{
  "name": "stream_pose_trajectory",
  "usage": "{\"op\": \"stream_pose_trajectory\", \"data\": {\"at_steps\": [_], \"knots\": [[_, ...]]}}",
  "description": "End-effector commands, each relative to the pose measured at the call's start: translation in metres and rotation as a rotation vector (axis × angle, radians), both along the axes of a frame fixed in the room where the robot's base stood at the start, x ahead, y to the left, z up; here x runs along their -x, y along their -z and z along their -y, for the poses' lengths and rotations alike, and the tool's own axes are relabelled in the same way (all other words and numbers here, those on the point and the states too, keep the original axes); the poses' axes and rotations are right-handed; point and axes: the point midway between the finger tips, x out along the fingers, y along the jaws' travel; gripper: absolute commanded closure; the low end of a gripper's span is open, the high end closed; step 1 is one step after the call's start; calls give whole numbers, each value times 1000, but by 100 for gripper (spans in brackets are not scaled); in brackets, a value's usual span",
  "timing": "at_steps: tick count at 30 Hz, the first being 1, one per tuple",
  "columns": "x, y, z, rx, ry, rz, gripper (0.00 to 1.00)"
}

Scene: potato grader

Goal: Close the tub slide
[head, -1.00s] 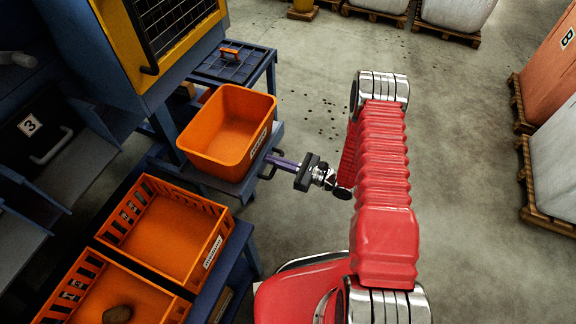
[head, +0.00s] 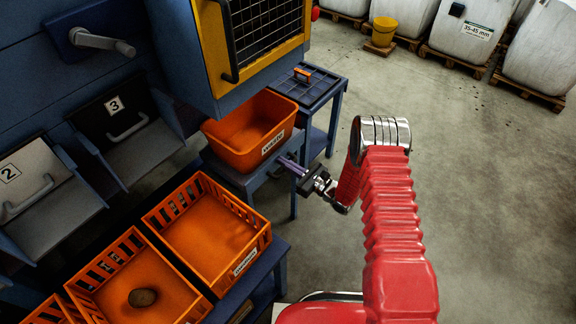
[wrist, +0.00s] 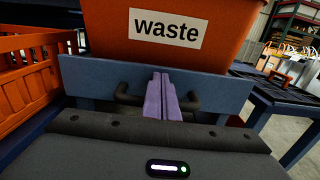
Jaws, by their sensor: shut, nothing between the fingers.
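The orange tub labelled "waste" (head: 240,152) sits on the blue tub slide, partly beneath the yellow-framed machine. In the wrist view, the slide's blue front panel (wrist: 88,82) runs below the tub (wrist: 108,40), with a dark bar handle (wrist: 128,97) on it. My gripper (head: 283,161) is shut and empty at the slide's front. Its purple fingers (wrist: 160,80) point at the panel between the two ends of the handle. They hide the handle's middle, and I cannot tell whether they touch the panel.
Slatted orange crates (head: 262,243) stand left of the slide. A blue table (head: 318,92) with an orange-handled lid (head: 302,73) stands just behind it to the right. Chutes marked 2 and 3 line the left. The concrete floor (head: 480,170) at right is clear.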

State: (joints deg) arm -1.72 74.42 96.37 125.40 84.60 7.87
Motion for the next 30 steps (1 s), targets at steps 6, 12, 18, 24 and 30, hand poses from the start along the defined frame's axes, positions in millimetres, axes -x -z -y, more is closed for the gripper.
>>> {"op": "stream_pose_trajectory", "data": {"at_steps": [6,12,18,24,30], "knots": [[-5,-3,-8,6,-6,8,100],[-5,-3,-8,7,-6,9,100],[0,-3,2,6,-5,7,100],[13,-1,29,3,-1,2,100],[31,-1,61,1,2,1,100]]}}
